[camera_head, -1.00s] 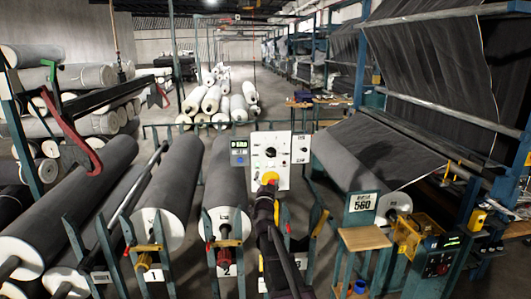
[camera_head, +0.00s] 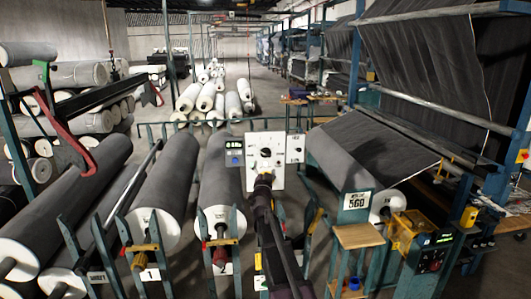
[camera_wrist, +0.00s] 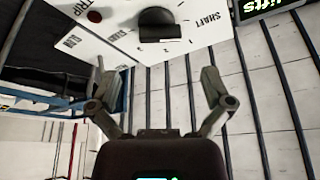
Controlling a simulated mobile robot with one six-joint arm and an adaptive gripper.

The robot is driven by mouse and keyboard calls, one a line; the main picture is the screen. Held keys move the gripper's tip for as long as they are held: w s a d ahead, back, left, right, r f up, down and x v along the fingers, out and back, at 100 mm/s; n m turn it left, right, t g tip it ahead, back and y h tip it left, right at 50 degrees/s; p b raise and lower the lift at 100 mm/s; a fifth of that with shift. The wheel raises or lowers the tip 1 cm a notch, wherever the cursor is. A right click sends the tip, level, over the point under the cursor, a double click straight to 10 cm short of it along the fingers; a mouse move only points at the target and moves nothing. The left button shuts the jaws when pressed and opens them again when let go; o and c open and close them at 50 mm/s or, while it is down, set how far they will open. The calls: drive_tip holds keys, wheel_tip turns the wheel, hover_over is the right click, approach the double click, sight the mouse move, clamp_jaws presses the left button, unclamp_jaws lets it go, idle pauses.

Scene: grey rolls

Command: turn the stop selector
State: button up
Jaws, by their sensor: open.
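A white control panel (camera_head: 252,174) stands at the centre of the head view. It carries a round black knob (camera_head: 266,152). In the wrist view the panel (camera_wrist: 203,19) shows upside down at the top, with a large black rotary knob (camera_wrist: 157,24) amid numbered marks. Words like SHAFT and TRIP are printed near it. I cannot read a stop label. My gripper (camera_wrist: 155,82) is open and empty, its fingers spread below the knob and apart from it in the picture. In the head view my gripper (camera_head: 264,180) covers the panel's lower edge.
A lit green display (camera_wrist: 265,8) is beside the panel. Large grey fabric rolls (camera_head: 165,195) lie on blue stands to the left.

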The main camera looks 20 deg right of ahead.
sight(266, 155)
drive_tip(key=p+x, duration=0.2)
drive_tip(key=x, duration=0.6)
drive_tip(key=shift+w+r, duration=0.1)
drive_tip(key=c, duration=1)
